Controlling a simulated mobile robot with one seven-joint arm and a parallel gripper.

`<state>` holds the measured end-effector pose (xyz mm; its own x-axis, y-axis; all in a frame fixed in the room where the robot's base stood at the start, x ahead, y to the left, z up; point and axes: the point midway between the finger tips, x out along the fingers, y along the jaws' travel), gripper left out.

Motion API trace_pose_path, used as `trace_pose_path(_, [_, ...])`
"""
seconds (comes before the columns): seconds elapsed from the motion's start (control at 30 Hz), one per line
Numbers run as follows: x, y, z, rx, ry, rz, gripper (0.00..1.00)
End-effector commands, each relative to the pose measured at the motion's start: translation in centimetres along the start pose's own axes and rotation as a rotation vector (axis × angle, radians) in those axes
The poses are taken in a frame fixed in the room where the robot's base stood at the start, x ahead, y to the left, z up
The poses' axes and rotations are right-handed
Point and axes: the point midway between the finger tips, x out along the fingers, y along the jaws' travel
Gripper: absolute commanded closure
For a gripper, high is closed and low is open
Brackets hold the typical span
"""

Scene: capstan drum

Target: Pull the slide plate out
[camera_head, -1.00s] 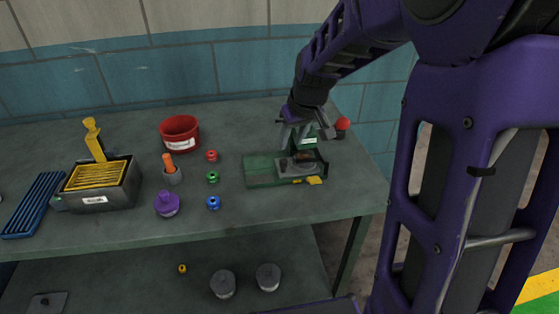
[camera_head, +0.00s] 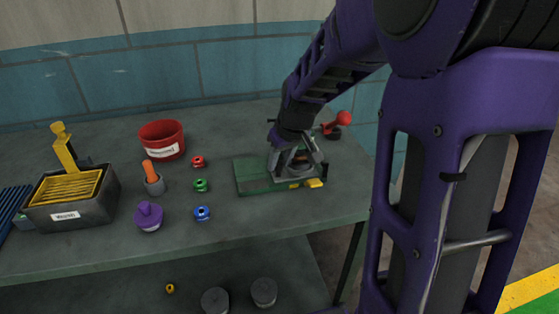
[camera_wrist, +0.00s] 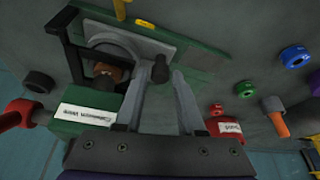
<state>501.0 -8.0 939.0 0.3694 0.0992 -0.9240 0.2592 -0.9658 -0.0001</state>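A green fixture (camera_head: 253,177) lies on the bench, with a white-labelled green block (camera_wrist: 92,115) in the wrist view. A grey slide plate (camera_wrist: 150,47) lies on its green base, with a round opening, a brown part inside it and a dark knob (camera_wrist: 160,69) at one end. My gripper (camera_head: 297,170) is low over the fixture. In the wrist view its two fingers (camera_wrist: 160,82) are apart, with the knob at the gap between their tips. I cannot tell whether they touch it. In the head view my gripper hides much of the plate.
A dark bar (camera_wrist: 78,48) arches beside the plate. A yellow tab (camera_head: 315,183) sits at the fixture's front edge. A red-knobbed lever (camera_head: 344,118) stands behind right. Blue (camera_head: 202,213), green (camera_head: 201,185) and red (camera_head: 198,161) spools stand left. Bench is clear before the fixture.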

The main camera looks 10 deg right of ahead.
Motion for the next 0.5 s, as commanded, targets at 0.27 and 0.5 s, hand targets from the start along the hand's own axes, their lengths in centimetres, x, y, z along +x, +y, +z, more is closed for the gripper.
trace_pose_path(0.27, [0.0, -0.01, -0.02, 0.0, 0.0, 0.0, 1.0])
trace_pose_path(0.5, [-0.01, 0.0, -0.03, 0.0, 0.001, 0.0, 1.0])
